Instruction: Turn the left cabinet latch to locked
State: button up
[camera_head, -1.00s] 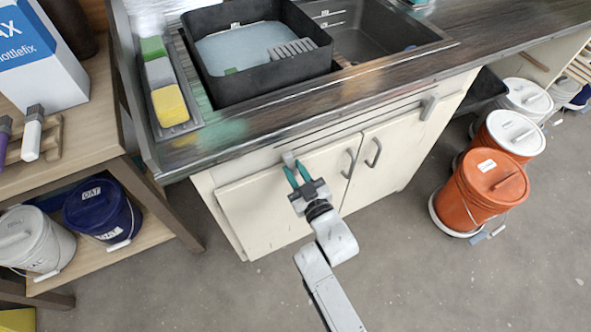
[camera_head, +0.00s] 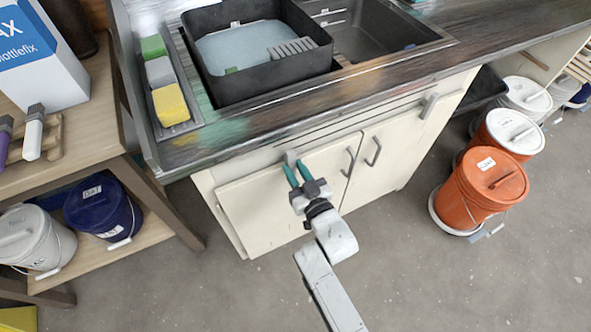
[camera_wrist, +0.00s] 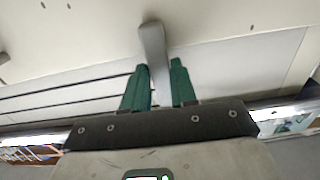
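The left cabinet latch (camera_head: 290,157) is a small grey bar on the cabinet front, just under the countertop and above the left door (camera_head: 262,205). In the wrist view the latch (camera_wrist: 152,45) stands nearly upright in the picture, leaning slightly, with its lower end between my two green fingers. My gripper (camera_head: 293,172) is at the latch, and in the wrist view its fingers (camera_wrist: 160,82) lie close against both sides of the bar, with hardly any gap visible. The fingertips partly hide the latch in the head view.
A second grey latch (camera_head: 429,106) is above the right door (camera_head: 390,160). Two curved door handles (camera_head: 349,163) are right of my gripper. The countertop edge (camera_head: 330,125) overhangs above. An orange bucket (camera_head: 480,193) stands at right; the floor in front is clear.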

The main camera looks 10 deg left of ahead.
jog(key=o, duration=0.4)
jog(key=shift+d, duration=0.1)
jog(key=p+v, duration=0.3)
jog(key=v, duration=0.7)
jog(key=shift+s+d+p, duration=0.2)
jog(key=shift+s+p, duration=0.1)
jog(key=shift+p, duration=0.05)
